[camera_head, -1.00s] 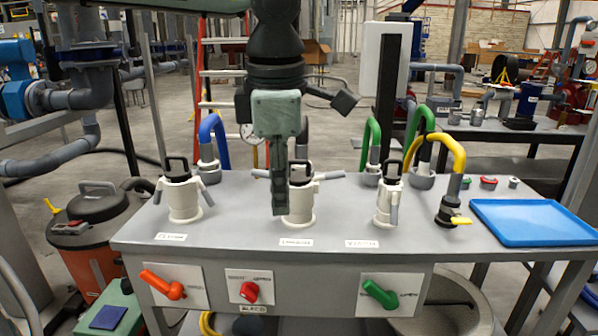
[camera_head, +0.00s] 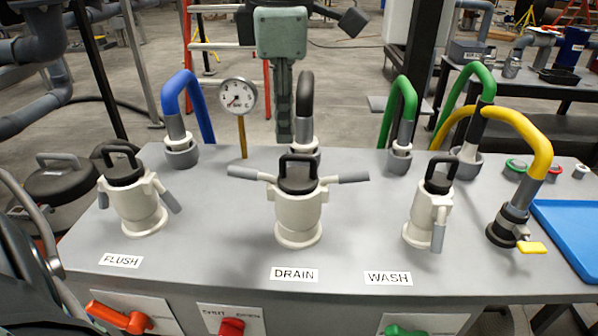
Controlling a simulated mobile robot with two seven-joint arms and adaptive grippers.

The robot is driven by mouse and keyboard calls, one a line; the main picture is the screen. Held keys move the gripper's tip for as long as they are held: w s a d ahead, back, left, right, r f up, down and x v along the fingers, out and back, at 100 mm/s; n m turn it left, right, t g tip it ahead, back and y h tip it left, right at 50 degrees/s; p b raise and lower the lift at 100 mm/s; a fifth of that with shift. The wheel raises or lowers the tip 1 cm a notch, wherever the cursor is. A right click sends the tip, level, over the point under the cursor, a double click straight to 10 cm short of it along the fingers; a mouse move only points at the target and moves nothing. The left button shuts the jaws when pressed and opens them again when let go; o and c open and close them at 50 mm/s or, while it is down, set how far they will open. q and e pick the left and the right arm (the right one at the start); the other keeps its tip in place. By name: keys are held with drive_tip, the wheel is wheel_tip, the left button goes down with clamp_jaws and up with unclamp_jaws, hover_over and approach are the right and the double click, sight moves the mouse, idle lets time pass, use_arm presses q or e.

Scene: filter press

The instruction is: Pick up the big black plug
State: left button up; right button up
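Three black plugs with loop handles sit in white lever couplings on the grey bench: one at FLUSH (camera_head: 122,170), one at DRAIN (camera_head: 298,182) and one at WASH (camera_head: 439,180). The FLUSH and DRAIN plugs look wider than the WASH plug. All three are seated upright. The DRAIN coupling (camera_head: 298,216) has its two levers spread out sideways; the FLUSH and WASH levers hang down. My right gripper is out of view.
Blue (camera_head: 187,90), green (camera_head: 403,95) and yellow (camera_head: 530,140) hoses stand around the bench, with a gauge (camera_head: 238,96) at the back. A blue tray (camera_head: 572,235) lies at the right. Coloured handles line the front panel. The bench between the couplings is clear.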

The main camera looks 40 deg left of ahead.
sight(284, 157)
use_arm(q)
drive_tip(key=shift+f, duration=0.45)
drive_tip(key=f, duration=0.6)
drive_tip(key=shift+w+a+f, duration=0.1)
drive_tip(key=shift+w+a, duration=0.15)
drive_tip(key=shift+a, duration=0.05)
drive_tip(key=shift+f, duration=0.15)
drive_tip(key=c, duration=0.4)
clamp_jaws()
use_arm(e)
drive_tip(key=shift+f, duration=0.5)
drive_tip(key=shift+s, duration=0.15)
